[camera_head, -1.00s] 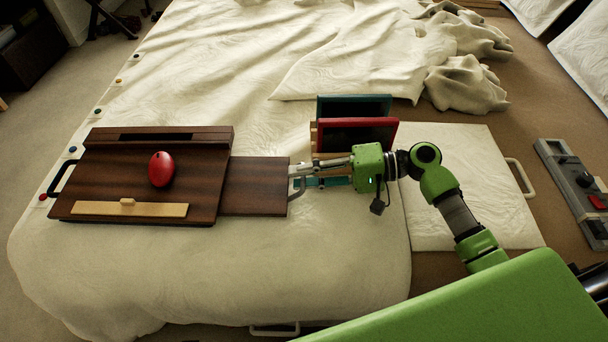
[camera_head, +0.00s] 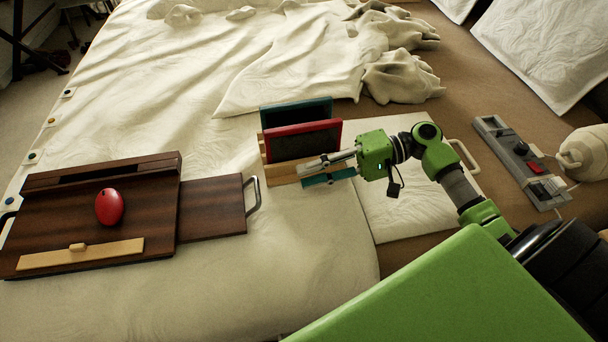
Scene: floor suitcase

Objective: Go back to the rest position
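My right gripper (camera_head: 304,175) is open and empty, its two fingers parted and pointing left. It is in front of the wooden holder (camera_head: 284,173), to the right of the dark wooden case (camera_head: 155,215) and its pulled-out panel (camera_head: 212,206). The panel's metal handle (camera_head: 257,194) is clear of the fingers, with a gap between them. I cannot tell whether the fingers touch the holder. My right arm comes in from the lower right. My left gripper is not in view.
A red oval object (camera_head: 110,207) and a pale wooden strip (camera_head: 80,254) lie on the case. Red-framed (camera_head: 303,140) and teal-framed (camera_head: 296,112) boards stand upright in the holder. A grey control panel (camera_head: 522,163) lies on the right. The bed cover ahead is mostly clear.

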